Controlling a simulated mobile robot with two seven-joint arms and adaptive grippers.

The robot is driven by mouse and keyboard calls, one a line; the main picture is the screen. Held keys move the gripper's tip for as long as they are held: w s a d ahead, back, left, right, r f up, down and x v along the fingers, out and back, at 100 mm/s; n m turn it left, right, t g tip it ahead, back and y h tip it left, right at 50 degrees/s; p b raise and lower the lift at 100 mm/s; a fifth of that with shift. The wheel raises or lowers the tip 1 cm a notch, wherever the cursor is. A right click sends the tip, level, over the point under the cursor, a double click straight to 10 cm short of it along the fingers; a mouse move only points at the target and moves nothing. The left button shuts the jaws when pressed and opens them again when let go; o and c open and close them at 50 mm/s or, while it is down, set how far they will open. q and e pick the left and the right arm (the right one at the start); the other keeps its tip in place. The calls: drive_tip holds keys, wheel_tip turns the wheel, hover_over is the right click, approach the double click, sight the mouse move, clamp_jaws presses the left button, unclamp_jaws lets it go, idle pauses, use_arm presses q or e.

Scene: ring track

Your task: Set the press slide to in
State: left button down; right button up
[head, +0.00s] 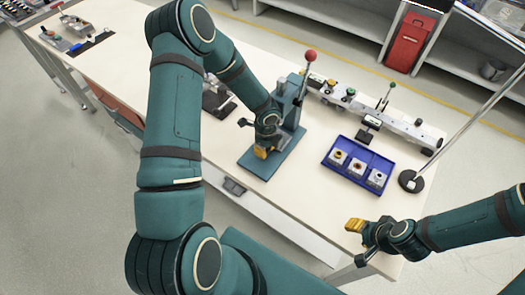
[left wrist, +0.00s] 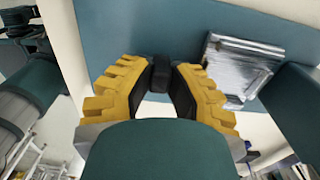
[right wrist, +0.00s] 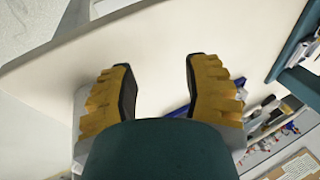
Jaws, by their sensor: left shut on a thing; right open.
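The teal press (head: 290,108) stands mid-table on a flat base plate (head: 262,178), with a red ball (head: 310,56) on its lever. My left gripper (head: 263,151) is low at the press, above the front part of the base. In the left wrist view its yellow fingers are closed on a small black knob (left wrist: 161,73). A silver block (left wrist: 240,66) is beside the fingers on the teal plate. My arm and gripper hide most of the slide, so its position cannot be told. My right gripper (head: 355,226) is open and empty near the table's front right edge.
A blue tray (head: 358,168) with several small blocks lies right of the press. Behind it is a long grey rail fixture (head: 408,128) with knobs and a lever. A round black stand base (head: 411,181) is at the right. Bare tabletop lies between press and tray.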

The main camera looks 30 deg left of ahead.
use_arm(q)
drive_tip(key=shift+w, duration=0.15)
use_arm(e)
drive_tip(key=shift+s, duration=0.15)
use_arm(q)
drive_tip(key=shift+r, duration=0.1)
drive_tip(key=c, duration=0.9)
unclamp_jaws()
drive_tip(key=shift+w, duration=0.1)
wheel_tip(320, 180, up, 8)
drive_tip(key=shift+f, duration=0.25)
drive_tip(key=shift+s+f, duration=0.1)
drive_tip(key=shift+s, duration=0.1)
use_arm(e)
drive_tip(key=shift+f, duration=0.1)
